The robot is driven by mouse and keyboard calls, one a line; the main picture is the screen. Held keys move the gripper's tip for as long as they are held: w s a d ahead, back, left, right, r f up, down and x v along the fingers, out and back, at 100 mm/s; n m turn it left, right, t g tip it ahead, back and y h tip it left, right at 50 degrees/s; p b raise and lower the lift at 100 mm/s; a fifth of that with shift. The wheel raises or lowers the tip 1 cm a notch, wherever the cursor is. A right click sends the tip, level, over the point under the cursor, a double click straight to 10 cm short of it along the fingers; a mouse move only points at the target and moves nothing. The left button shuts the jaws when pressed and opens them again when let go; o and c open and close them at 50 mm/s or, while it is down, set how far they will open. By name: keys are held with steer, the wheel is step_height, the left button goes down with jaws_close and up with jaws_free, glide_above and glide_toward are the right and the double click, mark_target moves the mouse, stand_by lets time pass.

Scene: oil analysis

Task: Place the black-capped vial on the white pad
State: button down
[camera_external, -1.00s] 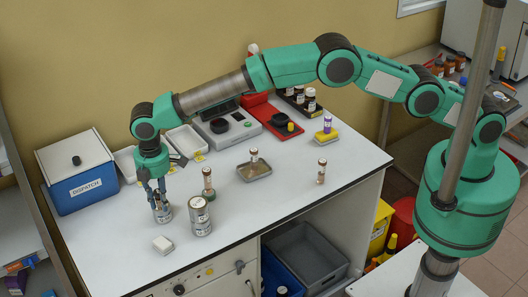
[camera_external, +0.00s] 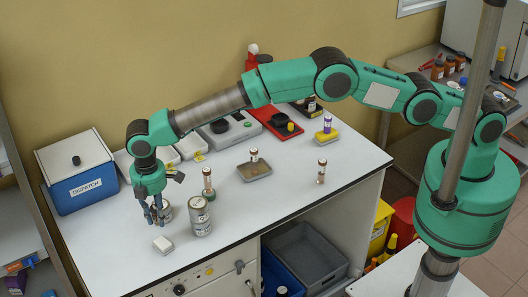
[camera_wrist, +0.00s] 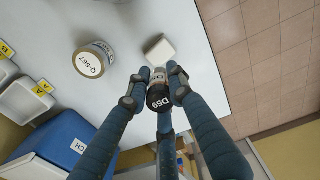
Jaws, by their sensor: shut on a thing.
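My gripper (camera_wrist: 157,82) is shut on the black-capped vial (camera_wrist: 159,98), whose cap reads D59 in the wrist view. The fingers close around the vial, and its lower part is mostly hidden. In the external view, my gripper (camera_external: 155,217) hangs pointing down over the bench's left part. The white pad (camera_external: 163,245) lies on the bench below and slightly right of it there. The held vial is hard to make out among the fingers.
The blue dispatch box (camera_external: 80,185) is at the left.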

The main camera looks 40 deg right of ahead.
mark_target(154, 207)
steer(key=shift+f, duration=2.05)
steer(key=shift+f, duration=1.85)
steer(key=shift+f, duration=0.1)
steer(key=c, duration=1.5)
jaws_free()
steer(key=shift+c, duration=0.2)
step_height(154, 207, up, 12)
steer(key=shift+r, duration=0.1)
